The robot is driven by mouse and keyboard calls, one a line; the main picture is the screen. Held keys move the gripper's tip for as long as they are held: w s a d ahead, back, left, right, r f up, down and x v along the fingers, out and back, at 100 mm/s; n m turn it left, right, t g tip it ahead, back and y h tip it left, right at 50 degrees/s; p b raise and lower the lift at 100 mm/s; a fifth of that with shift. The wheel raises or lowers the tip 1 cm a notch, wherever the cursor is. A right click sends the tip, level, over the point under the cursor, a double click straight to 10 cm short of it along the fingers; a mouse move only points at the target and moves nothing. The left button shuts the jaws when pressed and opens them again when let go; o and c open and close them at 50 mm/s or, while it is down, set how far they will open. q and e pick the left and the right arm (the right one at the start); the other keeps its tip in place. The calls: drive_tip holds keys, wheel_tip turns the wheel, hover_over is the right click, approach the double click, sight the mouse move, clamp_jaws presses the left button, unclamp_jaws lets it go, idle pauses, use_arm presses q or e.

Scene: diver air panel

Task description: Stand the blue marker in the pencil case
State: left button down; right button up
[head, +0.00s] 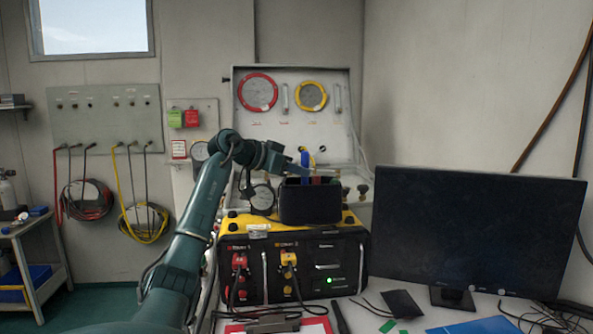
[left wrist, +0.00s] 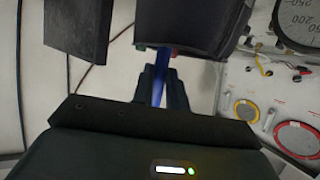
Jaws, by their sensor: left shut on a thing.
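The blue marker (head: 305,158) stands upright at the mouth of the dark pencil case (head: 310,205), which sits on top of the yellow and black panel box. My left gripper (head: 301,173) is shut on the marker, just above the case's rim. In the left wrist view the marker (left wrist: 158,90) shows between the fingers of my left gripper (left wrist: 161,80) and runs toward the pencil case (left wrist: 190,22). The marker's lower end is hidden, so I cannot tell how deep it is in the case. My right gripper is not in view.
The yellow and black panel box (head: 300,265) stands on the desk, with gauges and valves behind it. A dark monitor (head: 475,235) stands to the right. A clipboard (head: 275,326), a dark card (head: 402,304) and cables lie in front. A round gauge (head: 262,197) is left of the case.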

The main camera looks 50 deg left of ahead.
use_arm(q)
drive_tip(key=c, duration=1.3)
unclamp_jaws()
drive_tip(key=shift+r+p, duration=4.25)
drive_tip(key=shift+r, duration=0.2)
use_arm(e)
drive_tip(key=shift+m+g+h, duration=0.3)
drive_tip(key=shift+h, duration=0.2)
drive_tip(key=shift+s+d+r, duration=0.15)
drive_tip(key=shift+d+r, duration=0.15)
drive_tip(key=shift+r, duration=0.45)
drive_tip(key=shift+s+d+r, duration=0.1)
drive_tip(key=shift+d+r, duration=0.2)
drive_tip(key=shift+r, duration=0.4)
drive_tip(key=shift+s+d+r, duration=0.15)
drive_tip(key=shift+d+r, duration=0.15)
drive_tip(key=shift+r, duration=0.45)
